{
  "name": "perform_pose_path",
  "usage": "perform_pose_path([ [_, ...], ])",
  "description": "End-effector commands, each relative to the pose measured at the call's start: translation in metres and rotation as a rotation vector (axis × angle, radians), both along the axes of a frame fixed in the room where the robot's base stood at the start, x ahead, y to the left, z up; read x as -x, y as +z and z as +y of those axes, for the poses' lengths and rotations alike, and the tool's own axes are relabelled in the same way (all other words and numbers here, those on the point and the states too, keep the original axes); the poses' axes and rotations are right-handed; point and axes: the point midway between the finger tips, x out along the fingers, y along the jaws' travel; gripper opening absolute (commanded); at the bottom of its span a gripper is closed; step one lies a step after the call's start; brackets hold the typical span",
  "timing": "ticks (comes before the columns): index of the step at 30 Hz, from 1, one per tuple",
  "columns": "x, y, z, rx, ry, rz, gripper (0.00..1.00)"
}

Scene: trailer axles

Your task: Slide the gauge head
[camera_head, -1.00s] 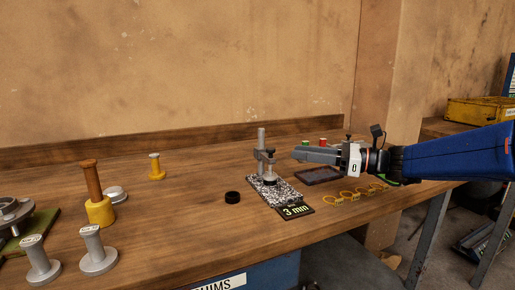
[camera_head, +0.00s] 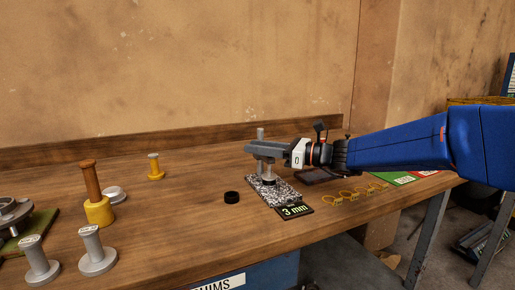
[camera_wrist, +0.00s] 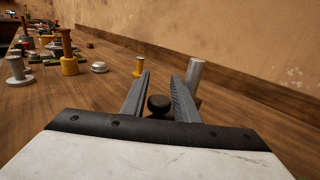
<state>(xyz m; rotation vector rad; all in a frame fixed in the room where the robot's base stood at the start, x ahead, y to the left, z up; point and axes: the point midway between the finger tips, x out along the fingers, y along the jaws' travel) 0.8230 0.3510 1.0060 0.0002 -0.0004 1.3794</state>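The gauge stand has a speckled stone base (camera_head: 285,192) on the bench, with a grey upright column (camera_head: 260,132) behind my gripper. In the wrist view the column (camera_wrist: 195,74) stands just right of my right finger. My gripper (camera_head: 250,149) is over the stand at gauge-head height. Its fingers (camera_wrist: 161,80) are apart, with a dark round knob (camera_wrist: 159,103) of the gauge head between them. I cannot tell whether either finger touches the knob. In the head view my gripper hides most of the gauge head.
A "3 mm" sign (camera_head: 295,211) lies at the base's front. A black puck (camera_head: 231,197) sits to its left. Yellow rings (camera_head: 350,196), a dark tray (camera_head: 316,176) and a green mat (camera_head: 392,178) lie to the right. Yellow and grey spools (camera_head: 98,210) stand far left.

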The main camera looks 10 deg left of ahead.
Motion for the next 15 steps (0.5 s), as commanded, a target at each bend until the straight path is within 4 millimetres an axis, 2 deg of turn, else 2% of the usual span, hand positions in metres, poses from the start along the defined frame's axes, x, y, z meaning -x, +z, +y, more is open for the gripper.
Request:
perform_pose_path([
  [9, -0.0007, -0.0003, 0.0024, 0.001, 0.000, 0.000, 0.27],
  [10, -0.0007, -0.0003, 0.0023, 0.000, 0.000, 0.000, 0.22],
  [13, -0.0006, -0.0004, 0.0023, 0.000, 0.000, 0.000, 0.00],
  [15, -0.0006, -0.0004, 0.0022, 0.001, 0.000, 0.000, 0.00],
])
